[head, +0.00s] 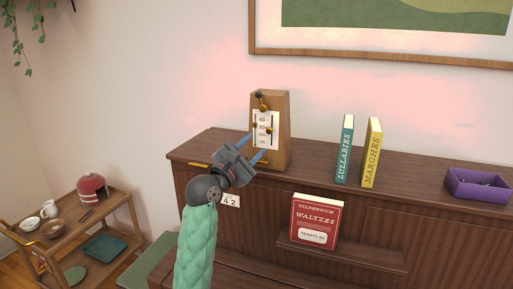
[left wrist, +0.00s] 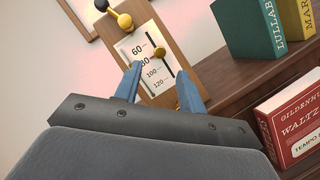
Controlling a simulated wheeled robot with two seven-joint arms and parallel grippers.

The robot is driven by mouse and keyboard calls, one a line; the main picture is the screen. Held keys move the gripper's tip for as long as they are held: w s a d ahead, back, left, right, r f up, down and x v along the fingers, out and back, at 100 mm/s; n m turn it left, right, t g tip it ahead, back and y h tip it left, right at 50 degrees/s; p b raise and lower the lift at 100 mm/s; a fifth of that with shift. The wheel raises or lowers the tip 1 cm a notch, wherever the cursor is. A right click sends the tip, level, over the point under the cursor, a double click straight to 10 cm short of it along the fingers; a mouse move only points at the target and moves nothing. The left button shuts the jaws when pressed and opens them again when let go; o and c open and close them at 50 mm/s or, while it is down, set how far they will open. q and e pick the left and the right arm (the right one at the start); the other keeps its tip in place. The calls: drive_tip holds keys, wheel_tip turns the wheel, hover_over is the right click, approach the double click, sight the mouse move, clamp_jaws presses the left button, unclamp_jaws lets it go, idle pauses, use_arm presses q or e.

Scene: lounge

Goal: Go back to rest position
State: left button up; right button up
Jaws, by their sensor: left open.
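My left gripper (head: 256,149) is open in front of the wooden metronome (head: 283,133), which stands upright on the dark wooden cabinet. In the left wrist view, the blue fingers of the left gripper (left wrist: 158,86) are apart in front of the metronome's white scale (left wrist: 143,53). I see nothing held between them. From these views I cannot tell whether a finger touches the metronome. My right gripper is not in view.
The cabinet (head: 220,147) carries a teal book (head: 344,150), a yellow book (head: 372,153) and a purple box (head: 477,187). A red book (head: 315,221) stands on a lower ledge. A wooden cart (head: 121,206) with dishes is at left.

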use_arm(q)
drive_tip(key=shift+f, duration=0.1)
